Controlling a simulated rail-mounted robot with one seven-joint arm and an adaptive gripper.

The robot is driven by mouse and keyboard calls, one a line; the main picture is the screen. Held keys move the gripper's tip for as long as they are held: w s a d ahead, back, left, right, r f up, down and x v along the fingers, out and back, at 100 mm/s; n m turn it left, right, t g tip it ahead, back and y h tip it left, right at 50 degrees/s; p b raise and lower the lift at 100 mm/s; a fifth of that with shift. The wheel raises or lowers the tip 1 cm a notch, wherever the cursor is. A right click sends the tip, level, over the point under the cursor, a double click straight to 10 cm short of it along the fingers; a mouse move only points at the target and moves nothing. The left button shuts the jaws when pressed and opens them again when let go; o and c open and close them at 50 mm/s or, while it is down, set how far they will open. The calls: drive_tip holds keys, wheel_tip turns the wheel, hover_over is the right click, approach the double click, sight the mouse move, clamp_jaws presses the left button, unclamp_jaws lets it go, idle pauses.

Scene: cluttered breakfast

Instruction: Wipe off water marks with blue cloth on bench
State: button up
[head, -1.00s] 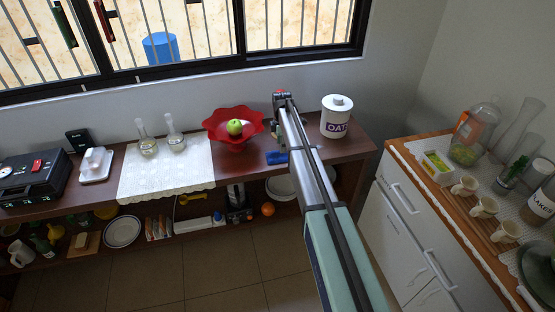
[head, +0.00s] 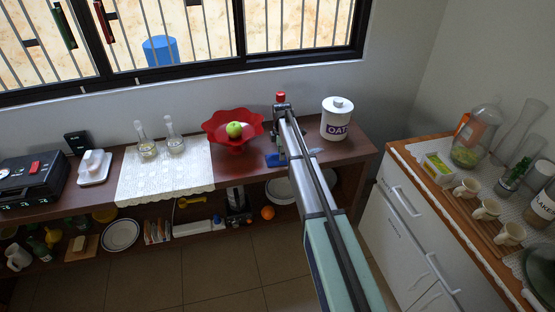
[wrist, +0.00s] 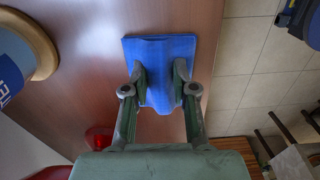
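The blue cloth (wrist: 160,52) is on the brown bench top (wrist: 90,65). In the wrist view it spreads flat beyond the fingertips and narrows between them. My gripper (wrist: 160,72) appears shut on the bunched cloth, with a finger on each side. In the head view the cloth (head: 275,160) shows at the left of my arm, partly hidden by it. A faint pale patch (head: 315,150) lies on the bench right of my arm; I cannot tell whether it is a water mark.
The white oats jar (head: 336,120) stands right of my gripper. A red bowl (head: 216,125) with a green apple (head: 234,130) is at the left. The bench's front edge is close to the cloth, with tiled floor (wrist: 240,65) beyond.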

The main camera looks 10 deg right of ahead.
drive_tip(key=shift+o, duration=1.2)
clamp_jaws()
drive_tip(key=shift+r, duration=0.1)
drive_tip(key=shift+r+p, duration=1.05)
drive_tip(key=shift+r, duration=1.35)
